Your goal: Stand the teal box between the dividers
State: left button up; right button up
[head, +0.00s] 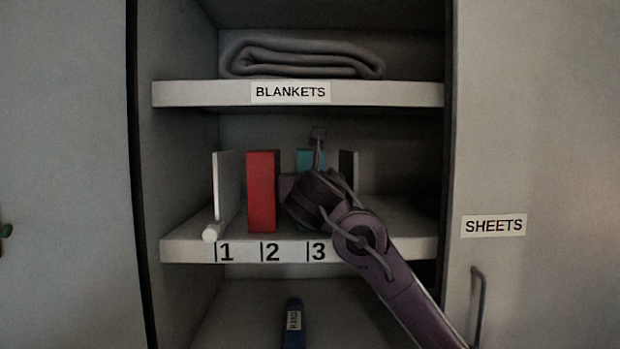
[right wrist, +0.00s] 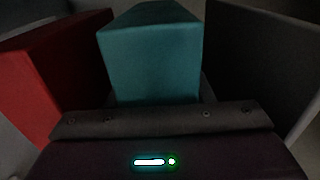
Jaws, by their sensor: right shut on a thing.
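The teal box (head: 304,157) is upright at the middle shelf, above the label 3, mostly hidden behind my right gripper (head: 300,188). In the right wrist view the teal box (right wrist: 150,60) stands straight ahead, between a red box (right wrist: 55,75) on the left and a dark divider (right wrist: 260,60) on the right. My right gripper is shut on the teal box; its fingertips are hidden. The red box (head: 262,190) stands upright above the label 2. A pale left divider (head: 222,185) and a right divider (head: 349,168) flank the boxes. The base of the teal box is hidden. My left gripper is out of view.
The upper shelf (head: 200,94) holds a folded blanket (head: 300,57). A blue object (head: 293,325) is below. Cabinet walls close both sides.

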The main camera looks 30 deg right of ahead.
jog(key=shift+s+a, duration=0.1)
jog(key=shift+a, duration=0.05)
jog(key=o, duration=1.2)
jog(key=shift+f, duration=0.1)
jog(key=shift+b+v, duration=1.9)
jog(key=shift+v, duration=4.1)
